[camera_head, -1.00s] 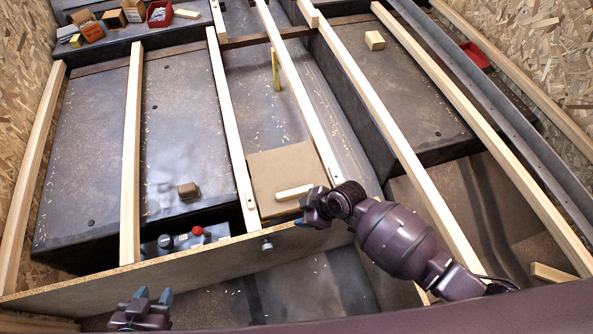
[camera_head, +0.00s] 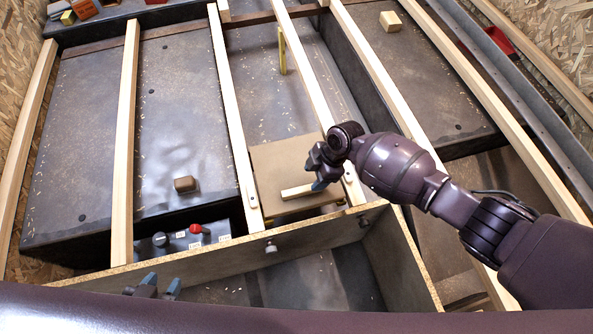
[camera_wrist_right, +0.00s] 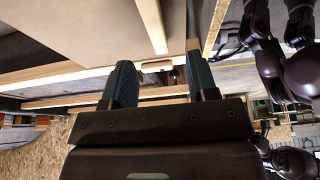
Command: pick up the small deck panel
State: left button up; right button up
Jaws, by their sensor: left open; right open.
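The small deck panel (camera_head: 280,158) is a flat brown board between two pale wooden joists, with a pale wooden strip (camera_head: 298,191) across its near part. My right gripper (camera_head: 314,172) is over the panel's right side, close to the strip's right end, and hides part of the panel. In the right wrist view my right gripper (camera_wrist_right: 161,80) is open with nothing clearly between its fingers. I cannot tell whether it touches the strip. My left gripper (camera_head: 156,286) is open and empty at the lower left, away from the panel, partly hidden at the bottom.
Pale joists run lengthwise, one (camera_head: 236,120) left of the panel. A chipboard partition (camera_head: 200,262) stands in front. A device with a red knob (camera_head: 196,229) sits left of the panel.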

aim_at(303, 188)
jog(key=x, duration=0.3)
jog(key=shift+b, duration=0.3)
jog(key=shift+f, duration=0.1)
jog(key=x, duration=0.1)
jog(key=b+x, duration=0.1)
jog(key=x, duration=0.3)
jog(key=shift+w+b, duration=0.25)
jog(key=shift+b, duration=0.1)
jog(key=shift+f, duration=0.15)
jog(key=shift+w+a, duration=0.1)
pick_arm(q)
jog(key=shift+w+d+r+m, duration=0.1)
jog(key=shift+w+d+m, duration=0.1)
jog(key=shift+w, duration=0.25)
jog(key=shift+w+d+r+m, duration=0.1)
jog(key=shift+w+d+m, duration=0.1)
jog(key=shift+w, duration=0.2)
pick_arm(e)
jog(key=shift+c, duration=0.4)
pick_arm(q)
jog(key=shift+s+f, duration=0.15)
jog(key=shift+f, duration=0.05)
pick_arm(e)
jog(key=shift+r, duration=0.2)
grip_shut()
